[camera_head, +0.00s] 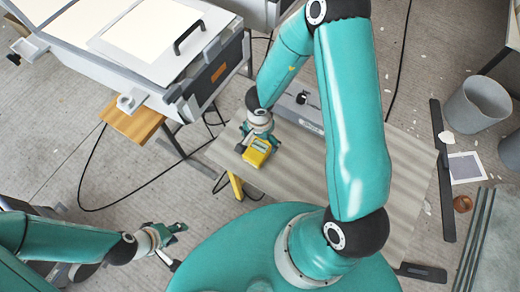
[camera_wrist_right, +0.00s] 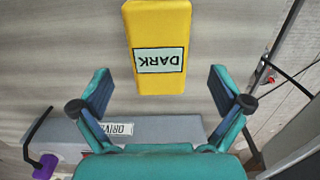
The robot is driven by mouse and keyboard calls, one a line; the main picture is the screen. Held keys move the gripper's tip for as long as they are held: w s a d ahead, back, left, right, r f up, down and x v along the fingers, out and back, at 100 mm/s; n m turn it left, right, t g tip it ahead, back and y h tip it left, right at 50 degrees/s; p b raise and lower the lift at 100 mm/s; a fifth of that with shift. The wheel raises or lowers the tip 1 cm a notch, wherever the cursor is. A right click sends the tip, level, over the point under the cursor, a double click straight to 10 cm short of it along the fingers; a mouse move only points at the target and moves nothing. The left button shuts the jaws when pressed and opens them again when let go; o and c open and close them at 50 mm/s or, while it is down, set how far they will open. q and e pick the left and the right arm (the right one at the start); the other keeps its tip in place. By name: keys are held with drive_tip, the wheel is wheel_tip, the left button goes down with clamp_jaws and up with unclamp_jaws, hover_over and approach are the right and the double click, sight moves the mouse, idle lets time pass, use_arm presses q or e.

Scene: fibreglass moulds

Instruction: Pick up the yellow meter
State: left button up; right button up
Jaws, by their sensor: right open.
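The yellow meter (camera_head: 256,155) lies on the wooden bench (camera_head: 300,175), near its left edge. In the right wrist view the meter (camera_wrist_right: 159,20) shows a pale label reading "DARK", upside down. My right gripper (camera_head: 259,138) is just above the bench, beside the meter.
A grey box (camera_wrist_right: 165,127) with a partly hidden label lies on the bench near the right gripper. A large white-topped mould unit (camera_head: 150,45) stands at upper left. A grey bucket (camera_head: 474,105) stands on the floor at right. Cables trail across the floor.

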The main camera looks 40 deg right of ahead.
sight(260, 147)
wheel_tip(260, 147, down, 5)
drive_tip(key=b, duration=0.3)
drive_tip(key=shift+f, duration=0.15)
drive_tip(key=c, duration=1.4)
drive_tip(key=shift+o, duration=0.2)
